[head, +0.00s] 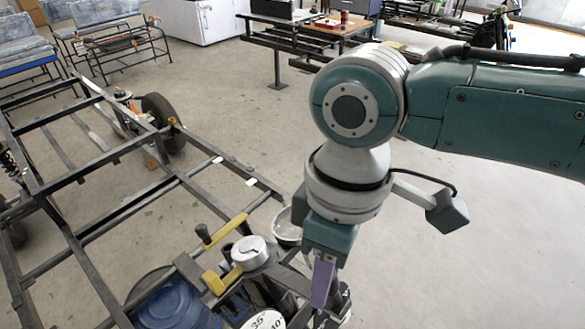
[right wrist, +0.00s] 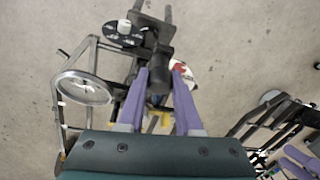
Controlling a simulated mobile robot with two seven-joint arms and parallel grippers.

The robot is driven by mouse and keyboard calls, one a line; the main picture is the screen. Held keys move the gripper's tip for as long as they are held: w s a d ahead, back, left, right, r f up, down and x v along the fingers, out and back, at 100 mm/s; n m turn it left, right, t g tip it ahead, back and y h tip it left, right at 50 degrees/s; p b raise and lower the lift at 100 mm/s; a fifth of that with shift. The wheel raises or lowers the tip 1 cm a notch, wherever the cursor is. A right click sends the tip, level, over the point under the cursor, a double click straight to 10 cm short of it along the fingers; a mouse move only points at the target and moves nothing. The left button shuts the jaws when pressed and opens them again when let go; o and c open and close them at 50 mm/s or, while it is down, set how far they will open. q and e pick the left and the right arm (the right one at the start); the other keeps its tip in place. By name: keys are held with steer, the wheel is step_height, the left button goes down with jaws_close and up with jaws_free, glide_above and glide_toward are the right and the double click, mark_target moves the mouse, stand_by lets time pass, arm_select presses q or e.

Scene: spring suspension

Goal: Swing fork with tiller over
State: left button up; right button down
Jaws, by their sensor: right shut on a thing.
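My right gripper (head: 325,292) reaches down at the lower middle of the head view, with one purple finger showing. In the right wrist view its two purple fingers (right wrist: 159,80) are closed on a dark upright part (right wrist: 154,64), apparently the tiller of the fork. Dark bars (right wrist: 137,12) run from it to the top of that view. In the head view the held part is mostly hidden behind the gripper. Two purple strips (right wrist: 296,163) at the lower right of the wrist view may be my left gripper's fingers; their state is unclear.
A dark metal chassis (head: 68,232) with a wheel (head: 165,122) fills the left. Close by are a silver hub (head: 249,251) with yellow handles, a numbered white disc (head: 264,320), a glass-like dish (head: 287,228) and a blue drum (head: 180,305). Open floor (head: 225,110) lies behind.

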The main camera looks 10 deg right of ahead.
stand_by(0.4)
steer(key=s+a+m+t+h+p, duration=0.1)
steer(key=s+a+m+p, duration=0.2)
steer(key=a+m+p, duration=0.1)
steer(key=shift+a+f+m+h+p, duration=0.3)
steer(key=shift+a+p, duration=0.4)
steer(key=shift+a, duration=0.4)
steer(key=c, duration=0.6)
jaws_free()
steer(key=r, duration=0.3)
steer(key=r+p, duration=0.1)
steer(key=r, duration=0.2)
steer(key=r+p, duration=0.1)
steer(key=r, duration=0.3)
steer(key=shift+s+a, duration=0.15)
steer(key=shift+a, duration=0.15)
